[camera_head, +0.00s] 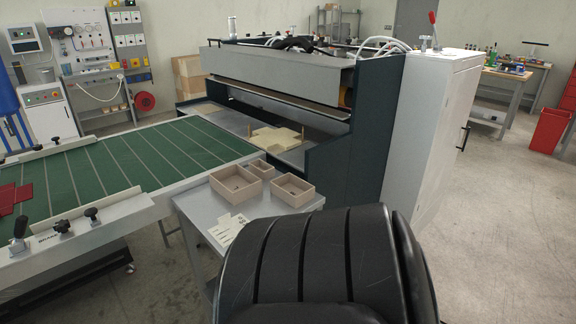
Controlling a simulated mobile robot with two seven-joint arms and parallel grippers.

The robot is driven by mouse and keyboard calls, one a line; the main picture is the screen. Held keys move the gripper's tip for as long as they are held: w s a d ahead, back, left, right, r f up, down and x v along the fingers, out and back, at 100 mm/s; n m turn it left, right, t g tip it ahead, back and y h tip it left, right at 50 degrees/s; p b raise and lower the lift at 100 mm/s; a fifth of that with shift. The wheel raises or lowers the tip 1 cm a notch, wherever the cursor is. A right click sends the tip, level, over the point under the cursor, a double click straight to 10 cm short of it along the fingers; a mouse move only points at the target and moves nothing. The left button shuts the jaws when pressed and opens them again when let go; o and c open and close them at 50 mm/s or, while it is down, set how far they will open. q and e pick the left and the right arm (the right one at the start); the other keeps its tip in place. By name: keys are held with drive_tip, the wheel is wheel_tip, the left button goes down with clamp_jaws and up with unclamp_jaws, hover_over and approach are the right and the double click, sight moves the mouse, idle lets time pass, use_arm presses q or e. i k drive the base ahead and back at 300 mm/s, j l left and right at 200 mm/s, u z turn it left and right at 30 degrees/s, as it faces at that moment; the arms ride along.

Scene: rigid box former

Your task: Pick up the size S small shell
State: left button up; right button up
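Three open beige box shells stand close together on a small grey side table (197,208). The smallest-looking one (262,171) is at the back, between the other two. A larger, deeper shell (236,187) is at the left, and a wide shell (298,191) is at the right. I cannot read any size mark on the shells, so which is size S is judged only by looks. Neither of my grippers shows in the head view. A black ribbed part, seemingly mine, fills the bottom middle and hides the near right of the side table.
A cream sheet with dark marks (228,228) lies on the side table in front of the shells. A green conveyor bed (130,158) is at the left with red pieces (14,196). The box machine (278,69) and white cabinet (430,125) stand behind.

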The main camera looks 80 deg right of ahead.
sight(262, 169)
drive_tip(key=z, duration=2.45)
drive_tip(key=i+l+u, duration=0.1)
drive_tip(key=u, duration=0.3)
drive_tip(key=i+l+u, duration=0.1)
drive_tip(key=u, duration=0.25)
drive_tip(key=l+u, duration=0.25)
drive_tip(key=u, duration=0.15)
drive_tip(key=i+l+u, duration=0.15)
drive_tip(key=l+u, duration=0.2)
drive_tip(key=l, duration=0.75)
drive_tip(key=l+u, duration=0.3)
drive_tip(key=l, duration=0.8)
